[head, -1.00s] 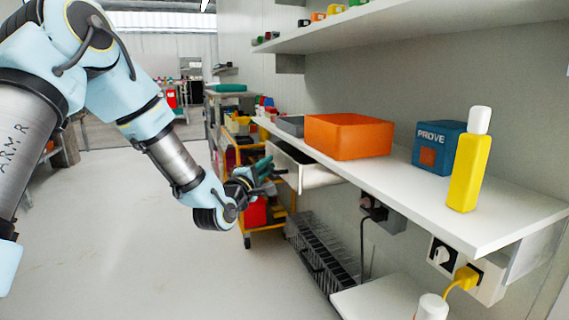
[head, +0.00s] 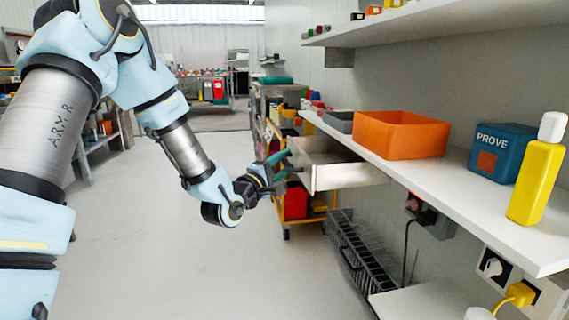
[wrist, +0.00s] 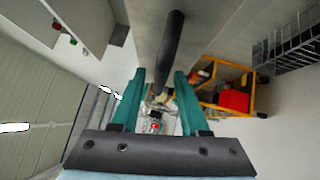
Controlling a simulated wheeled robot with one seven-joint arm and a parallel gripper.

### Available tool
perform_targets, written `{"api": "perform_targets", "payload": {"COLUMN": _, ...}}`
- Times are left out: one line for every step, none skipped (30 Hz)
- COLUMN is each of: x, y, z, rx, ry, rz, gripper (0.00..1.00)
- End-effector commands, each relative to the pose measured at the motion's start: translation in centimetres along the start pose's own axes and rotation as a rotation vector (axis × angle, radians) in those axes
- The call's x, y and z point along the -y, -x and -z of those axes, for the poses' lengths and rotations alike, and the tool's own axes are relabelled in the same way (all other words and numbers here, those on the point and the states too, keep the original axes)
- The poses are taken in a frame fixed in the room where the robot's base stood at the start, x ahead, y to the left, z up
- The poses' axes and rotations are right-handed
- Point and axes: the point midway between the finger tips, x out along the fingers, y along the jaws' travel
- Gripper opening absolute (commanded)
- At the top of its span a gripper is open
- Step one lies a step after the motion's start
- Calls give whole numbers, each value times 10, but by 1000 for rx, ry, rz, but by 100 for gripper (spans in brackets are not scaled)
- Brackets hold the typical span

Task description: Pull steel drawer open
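The steel drawer (head: 348,176) sticks out to the left from under the white shelf, and part of its inside shows in the head view. Its front also shows in the wrist view (wrist: 215,30), with a dark bar handle (wrist: 174,45). My gripper (head: 287,164) is at the drawer's front in the head view. In the wrist view its two teal fingers (wrist: 160,75) stand apart, one on each side of the handle's lower part, with gaps visible beside the bar. The handle is hard to make out in the head view.
The white shelf (head: 455,205) carries an orange bin (head: 400,138), a blue box (head: 500,153) and a yellow bottle (head: 535,185). A yellow cart (head: 318,208) and a dark wire rack (head: 362,255) stand below and beyond. The floor to the left is clear.

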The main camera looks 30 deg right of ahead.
Motion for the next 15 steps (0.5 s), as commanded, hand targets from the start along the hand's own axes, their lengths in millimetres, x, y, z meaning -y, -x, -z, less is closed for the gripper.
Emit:
{"api": "perform_targets", "payload": {"x": 0, "y": 0, "z": 0, "rx": 1, "ry": 0, "rz": -1, "gripper": 45}}
{"api": "perform_targets", "payload": {"x": 0, "y": 0, "z": 0, "rx": 1, "ry": 0, "rz": -1, "gripper": 45}}
{"api": "perform_targets", "payload": {"x": 0, "y": 0, "z": 0, "rx": 1, "ry": 0, "rz": -1, "gripper": 45}}
{"api": "perform_targets", "payload": {"x": 0, "y": 0, "z": 0, "rx": 1, "ry": 0, "rz": -1, "gripper": 45}}
{"api": "perform_targets", "payload": {"x": 0, "y": 0, "z": 0, "rx": 1, "ry": 0, "rz": -1, "gripper": 45}}
{"api": "perform_targets", "payload": {"x": 0, "y": 0, "z": 0, "rx": 1, "ry": 0, "rz": -1, "gripper": 45}}
{"api": "perform_targets", "payload": {"x": 0, "y": 1, "z": 0, "rx": 1, "ry": 0, "rz": -1, "gripper": 45}}
{"api": "perform_targets", "payload": {"x": 0, "y": 2, "z": 0, "rx": 1, "ry": 0, "rz": 0, "gripper": 45}}
{"api": "perform_targets", "payload": {"x": 0, "y": 5, "z": 0, "rx": 1, "ry": 0, "rz": 0, "gripper": 45}}
{"api": "perform_targets", "payload": {"x": -1, "y": 8, "z": 0, "rx": 1, "ry": 0, "rz": 0, "gripper": 45}}
{"api": "perform_targets", "payload": {"x": -1, "y": 11, "z": 0, "rx": 1, "ry": 0, "rz": 0, "gripper": 45}}
{"api": "perform_targets", "payload": {"x": -1, "y": 17, "z": 0, "rx": 0, "ry": 0, "rz": 2, "gripper": 45}}
{"api": "perform_targets", "payload": {"x": -1, "y": 22, "z": 0, "rx": -1, "ry": 0, "rz": 1, "gripper": 45}}
{"api": "perform_targets", "payload": {"x": -1, "y": 28, "z": 0, "rx": -2, "ry": 0, "rz": 2, "gripper": 45}}
{"api": "perform_targets", "payload": {"x": -1, "y": 36, "z": 0, "rx": -2, "ry": 1, "rz": 2, "gripper": 45}}
